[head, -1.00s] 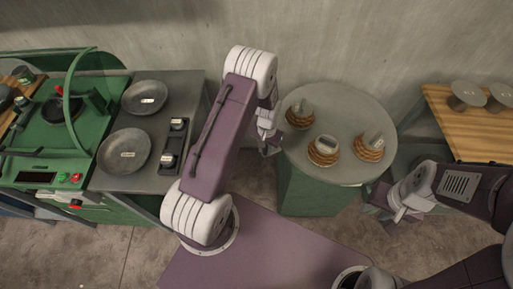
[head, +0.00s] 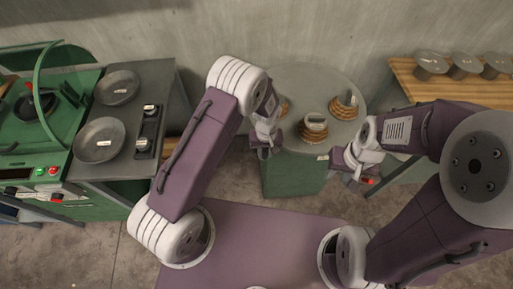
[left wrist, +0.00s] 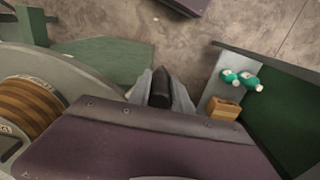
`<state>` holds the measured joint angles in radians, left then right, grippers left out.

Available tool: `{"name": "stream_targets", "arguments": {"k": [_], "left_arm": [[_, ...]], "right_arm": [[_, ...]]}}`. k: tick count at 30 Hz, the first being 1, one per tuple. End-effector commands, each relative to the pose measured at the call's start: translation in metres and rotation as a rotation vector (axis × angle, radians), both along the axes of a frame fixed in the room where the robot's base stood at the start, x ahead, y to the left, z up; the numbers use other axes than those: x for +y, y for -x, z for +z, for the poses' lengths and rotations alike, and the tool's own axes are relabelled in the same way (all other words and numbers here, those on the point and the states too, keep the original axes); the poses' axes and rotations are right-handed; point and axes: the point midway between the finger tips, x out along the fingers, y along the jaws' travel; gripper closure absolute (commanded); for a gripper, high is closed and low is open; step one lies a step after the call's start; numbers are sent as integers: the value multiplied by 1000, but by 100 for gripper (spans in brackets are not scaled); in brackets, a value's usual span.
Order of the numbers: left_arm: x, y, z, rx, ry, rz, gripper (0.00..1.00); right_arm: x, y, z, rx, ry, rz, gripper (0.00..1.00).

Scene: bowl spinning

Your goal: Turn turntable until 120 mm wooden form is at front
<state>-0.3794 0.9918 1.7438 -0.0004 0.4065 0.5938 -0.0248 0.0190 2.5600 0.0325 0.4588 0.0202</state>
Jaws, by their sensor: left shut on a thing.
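The round grey turntable (head: 295,76) stands on a green base. Wooden forms with grey tops and ringed brown sides sit on it: one near the front (head: 314,125), one at the right (head: 344,107), and one at the left (head: 284,108) mostly hidden by my left arm. The labels are too small to read. My left gripper (head: 265,151) is at the turntable's front-left rim. In the left wrist view its fingers (left wrist: 161,92) are shut on a dark handle-like piece (left wrist: 160,86) at the rim. My right gripper (head: 352,168) is right of the turntable; its jaws are unclear.
A dark counter at left holds two grey bowls (head: 99,140) beside a green machine (head: 35,130). A wooden table (head: 405,75) with several grey stands is at the back right. A wall is close behind the turntable.

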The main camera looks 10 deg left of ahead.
Motion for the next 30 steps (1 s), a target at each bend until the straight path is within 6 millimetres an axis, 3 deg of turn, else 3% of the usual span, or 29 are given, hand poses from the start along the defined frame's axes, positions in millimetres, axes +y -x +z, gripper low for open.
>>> {"name": "stream_targets", "arguments": {"k": [9, 25, 26, 27, 28, 30], "left_arm": [[-18, 7, 2, -2, 1, 56, 100], [-22, 8, 2, -4, 2, 66, 100], [-22, 8, 2, -4, 2, 66, 71], [-22, 8, 2, -4, 2, 66, 59], [-22, 8, 2, -3, 1, 66, 54], [-22, 8, 1, -2, 1, 66, 54]], "right_arm": [[0, 0, 1, 0, 0, 0, 64], [0, 0, 1, 0, 0, 0, 64], [0, 0, 1, 0, 0, 0, 64], [0, 0, 1, 0, 0, 0, 64], [0, 0, 1, 0, 0, 0, 64], [0, 0, 1, 0, 0, 0, 64]]}}
